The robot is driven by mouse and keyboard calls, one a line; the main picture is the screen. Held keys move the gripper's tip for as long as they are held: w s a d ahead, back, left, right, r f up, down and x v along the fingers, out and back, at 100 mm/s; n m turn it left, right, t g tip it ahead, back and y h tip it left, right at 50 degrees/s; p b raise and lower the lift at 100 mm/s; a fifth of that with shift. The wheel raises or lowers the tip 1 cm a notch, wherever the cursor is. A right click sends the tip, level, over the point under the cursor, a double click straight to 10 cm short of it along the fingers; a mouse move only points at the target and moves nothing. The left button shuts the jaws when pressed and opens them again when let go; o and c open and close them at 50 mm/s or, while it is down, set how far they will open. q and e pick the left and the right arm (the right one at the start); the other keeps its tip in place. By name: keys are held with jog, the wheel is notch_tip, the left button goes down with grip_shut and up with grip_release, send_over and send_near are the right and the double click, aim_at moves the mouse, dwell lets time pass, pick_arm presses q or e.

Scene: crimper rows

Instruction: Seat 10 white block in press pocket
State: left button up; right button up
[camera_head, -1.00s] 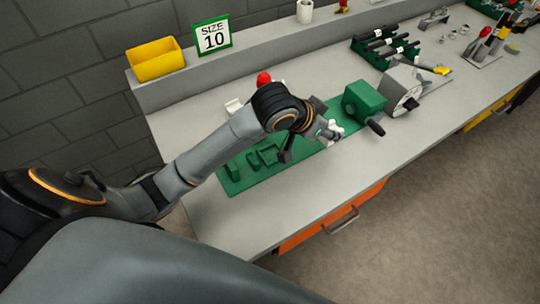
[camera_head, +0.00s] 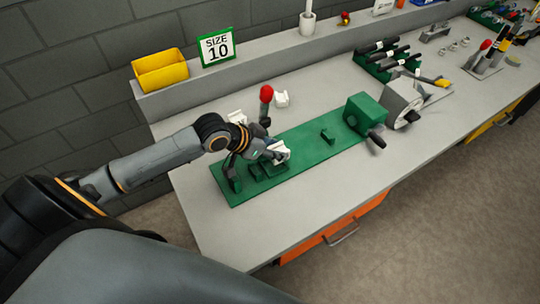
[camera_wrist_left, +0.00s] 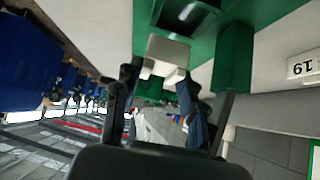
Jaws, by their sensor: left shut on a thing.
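My left gripper (camera_head: 262,149) is shut on a white block (camera_head: 279,151), over the left part of the long green press base (camera_head: 300,148). The block also shows between the fingers in the left wrist view (camera_wrist_left: 168,48), close to green press parts. The press pocket, a low green frame (camera_head: 272,169), lies just below the block; I cannot tell whether they touch. A lever with a red knob (camera_head: 266,93) stands behind the gripper. Two other white blocks lie on the bench behind the base, one partly behind the arm (camera_head: 236,116), one right of the knob (camera_head: 282,99).
A green box with a dark handle (camera_head: 365,113) and a small green bracket (camera_head: 328,137) stand on the base to the right. A grey wheel-like machine (camera_head: 402,103) is beyond. A yellow bin (camera_head: 160,70) and a "SIZE 10" sign (camera_head: 216,47) stand on the back ledge.

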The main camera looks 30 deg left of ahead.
pick_arm(q)
jog(key=f, duration=0.2)
jog(key=a+f+p, duration=0.1)
jog(key=shift+s+a+f, duration=0.1)
jog(key=shift+s+f, duration=0.15)
jog(key=shift+s, duration=0.05)
jog(key=shift+f, duration=0.5)
pick_arm(e)
jog(key=shift+d+r, duration=0.45)
jog(key=shift+d, duration=0.05)
pick_arm(q)
jog(key=shift+f, duration=0.1)
jog(key=o, duration=1.3)
